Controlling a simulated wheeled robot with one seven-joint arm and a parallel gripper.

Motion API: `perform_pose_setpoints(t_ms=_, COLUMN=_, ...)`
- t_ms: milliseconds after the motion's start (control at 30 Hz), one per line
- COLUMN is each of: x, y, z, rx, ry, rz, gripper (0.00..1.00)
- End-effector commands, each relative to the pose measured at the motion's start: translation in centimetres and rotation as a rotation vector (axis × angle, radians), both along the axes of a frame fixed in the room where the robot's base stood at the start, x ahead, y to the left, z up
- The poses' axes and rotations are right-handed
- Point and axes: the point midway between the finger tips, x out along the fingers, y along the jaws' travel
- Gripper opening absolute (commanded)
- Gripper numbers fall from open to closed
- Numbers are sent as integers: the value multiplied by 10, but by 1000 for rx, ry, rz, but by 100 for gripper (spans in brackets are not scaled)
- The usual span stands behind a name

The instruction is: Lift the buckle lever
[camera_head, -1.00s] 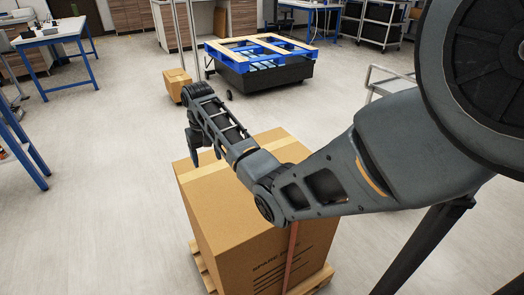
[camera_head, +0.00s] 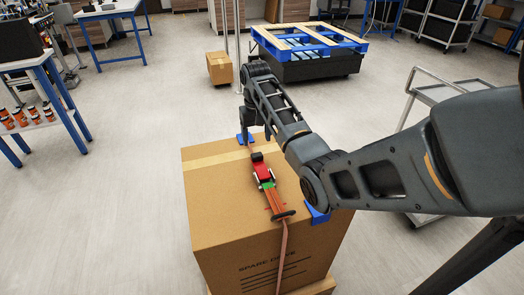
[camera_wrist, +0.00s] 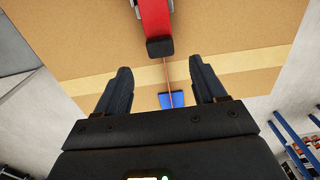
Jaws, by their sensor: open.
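A red ratchet buckle (camera_head: 263,172) with a black-ended lever (camera_head: 257,157) lies on top of a large cardboard box (camera_head: 215,215). An orange strap (camera_head: 284,245) runs from it down the near side. In the wrist view, the red buckle (camera_wrist: 152,14) is at the top, its black lever end (camera_wrist: 160,48) just beyond and between my fingertips. My gripper (camera_wrist: 163,75) is open and empty, with a finger on each side of the strap line. In the head view, my gripper (camera_head: 250,128) points down near the box's far edge, partly hidden by my arm.
A small carton (camera_head: 220,68), a blue pallet (camera_head: 290,50) and a cart (camera_head: 440,90) stand behind.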

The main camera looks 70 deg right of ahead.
Motion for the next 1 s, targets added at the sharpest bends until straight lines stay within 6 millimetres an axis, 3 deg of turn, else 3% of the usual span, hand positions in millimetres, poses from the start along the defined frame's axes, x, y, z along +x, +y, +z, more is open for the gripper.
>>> perform_pose_setpoints(t_ms=300, x=-1, y=1, z=-48, rx=2, ry=2, rz=-1, gripper=70)
perform_pose_setpoints(t_ms=500, x=-1, y=1, z=-67, rx=2, ry=1, rz=0, gripper=70)
perform_pose_setpoints(t_ms=833, x=-1, y=0, z=-70, rx=0, ry=0, rz=-1, gripper=70)
perform_pose_setpoints(t_ms=1000, x=-1, y=0, z=-70, rx=0, ry=0, rz=0, gripper=54)
